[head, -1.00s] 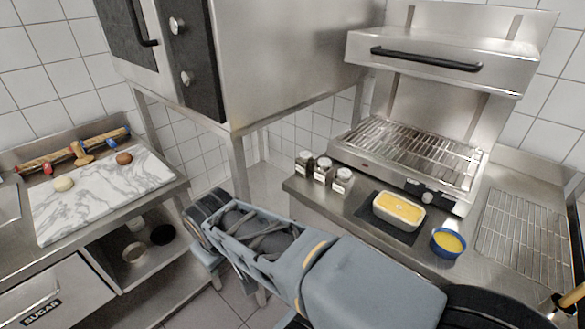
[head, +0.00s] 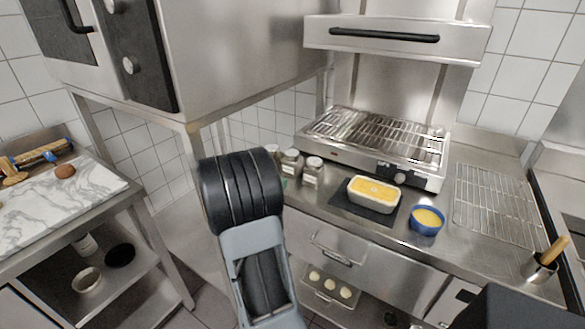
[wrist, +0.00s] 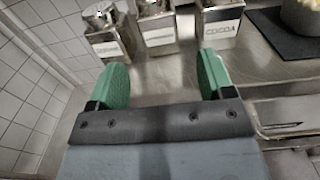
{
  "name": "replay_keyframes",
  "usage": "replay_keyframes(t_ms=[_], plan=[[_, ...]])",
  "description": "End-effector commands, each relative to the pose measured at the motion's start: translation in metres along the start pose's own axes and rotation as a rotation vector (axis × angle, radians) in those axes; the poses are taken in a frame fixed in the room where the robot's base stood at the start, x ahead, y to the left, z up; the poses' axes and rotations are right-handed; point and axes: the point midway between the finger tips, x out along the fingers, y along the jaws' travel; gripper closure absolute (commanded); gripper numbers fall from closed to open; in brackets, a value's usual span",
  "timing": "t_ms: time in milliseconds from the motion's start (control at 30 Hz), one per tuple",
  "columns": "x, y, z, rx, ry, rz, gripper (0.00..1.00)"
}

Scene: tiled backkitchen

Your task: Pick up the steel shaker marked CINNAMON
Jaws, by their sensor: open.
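Three steel-lidded shakers stand in a row at the counter's left end. In the wrist view the right shaker (wrist: 221,22) reads COCOA. The middle shaker (wrist: 157,28) and left shaker (wrist: 104,35) have white labels too blurred to read, so I cannot tell which is CINNAMON. In the head view the right shaker (head: 313,171) and middle shaker (head: 291,163) show clearly, while my arm partly hides the left one. My gripper (wrist: 158,76) is open and empty, its green fingers apart, just in front of the row and facing the middle shaker. My arm mostly hides the gripper in the head view.
A dark mat (head: 351,207) with a yellow-filled loaf dish (head: 373,193) lies right of the shakers. A blue bowl (head: 426,220) and wire rack (head: 498,200) are farther right. The grill (head: 380,150) stands behind. A steel post (head: 197,150) is left of my arm.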

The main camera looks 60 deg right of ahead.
Motion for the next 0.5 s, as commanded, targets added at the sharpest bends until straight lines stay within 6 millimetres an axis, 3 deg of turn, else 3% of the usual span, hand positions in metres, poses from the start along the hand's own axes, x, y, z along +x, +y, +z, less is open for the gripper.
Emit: replay_keyframes(t_ms=[300,500], plan=[[0.057,0.000,-0.001,-0.018,-0.008,0.007,0.26],[0.079,0.001,-0.001,-0.016,-0.008,0.008,0.26]])
